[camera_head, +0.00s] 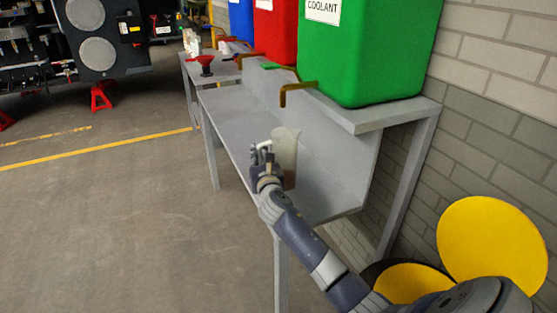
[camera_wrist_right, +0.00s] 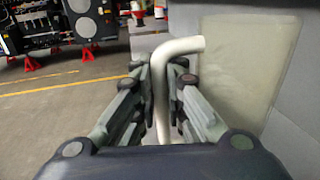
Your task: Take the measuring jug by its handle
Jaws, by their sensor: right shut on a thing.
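The measuring jug (camera_head: 285,150) is a pale, translucent vessel at the shelf of the grey bench, upright. My right gripper (camera_head: 264,160) is at its left side in the head view. In the right wrist view the jug's body (camera_wrist_right: 238,75) fills the right part, and its pale bent handle (camera_wrist_right: 178,52) stands between the fingers. My right gripper (camera_wrist_right: 168,75) is shut on that handle. The gripper and arm hide the jug's lower part in the head view. My left gripper is not in view.
The grey bench (camera_head: 232,115) has a raised back ledge with a green coolant tank (camera_head: 365,50), a red tank (camera_head: 274,30) and a blue tank (camera_head: 241,18). A brass tap (camera_head: 295,90) juts out above the shelf. A red funnel (camera_head: 206,62) stands farther back. Yellow drum lids (camera_head: 490,240) are at right.

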